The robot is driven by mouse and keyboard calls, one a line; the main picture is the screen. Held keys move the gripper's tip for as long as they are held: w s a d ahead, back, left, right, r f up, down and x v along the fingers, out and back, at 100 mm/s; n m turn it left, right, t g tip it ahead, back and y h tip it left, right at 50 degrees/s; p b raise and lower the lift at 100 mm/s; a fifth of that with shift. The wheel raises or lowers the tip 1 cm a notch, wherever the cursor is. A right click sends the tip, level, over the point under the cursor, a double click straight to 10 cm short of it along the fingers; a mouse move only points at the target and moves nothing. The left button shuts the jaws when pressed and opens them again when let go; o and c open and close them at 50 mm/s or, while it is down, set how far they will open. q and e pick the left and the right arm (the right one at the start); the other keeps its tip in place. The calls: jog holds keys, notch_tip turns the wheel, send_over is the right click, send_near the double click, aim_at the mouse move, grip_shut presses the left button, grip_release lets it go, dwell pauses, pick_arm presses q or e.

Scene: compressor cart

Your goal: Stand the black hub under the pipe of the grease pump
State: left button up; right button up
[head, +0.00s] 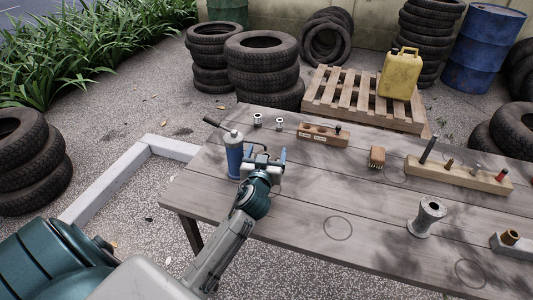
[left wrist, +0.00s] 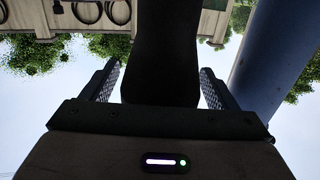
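The grease pump (head: 234,158) is a blue cylinder with a grey top and a lever, upright at the table's left end. Its thin dark pipe (head: 256,144) reaches out to the right. My left gripper (head: 265,160) is beside the pump, on its right, near the pipe. In the left wrist view the black hub (left wrist: 162,50) fills the space between the two fingers, which look closed on it. The pump's blue body (left wrist: 284,55) is close on the right there. In the head view the gripper mostly hides the hub. My right gripper is not in view.
The table (head: 290,215) also holds a grey metal spool (head: 426,217), a brush (head: 377,157), a wooden block with holes (head: 323,134) and a wooden rack with pegs (head: 458,176). Two small metal parts stand behind the pump. The table's front middle is clear.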

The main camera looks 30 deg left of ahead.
pick_arm(q)
jog(key=shift+r, duration=0.15)
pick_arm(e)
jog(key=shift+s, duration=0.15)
pick_arm(q)
jog(key=shift+s+d+f, duration=0.2)
jog(key=shift+s+d, duration=0.1)
jog(key=shift+s, duration=0.25)
jog(key=b+v, duration=0.1)
jog(key=v, duration=0.9)
jog(key=shift+s+r+b, duration=0.2)
jog(key=shift+s+b, duration=0.15)
jog(key=shift+b, duration=0.05)
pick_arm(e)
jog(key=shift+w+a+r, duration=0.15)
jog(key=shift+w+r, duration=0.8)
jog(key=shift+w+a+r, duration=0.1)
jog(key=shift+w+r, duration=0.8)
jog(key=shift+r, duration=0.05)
pick_arm(q)
jog(key=shift+d, duration=0.1)
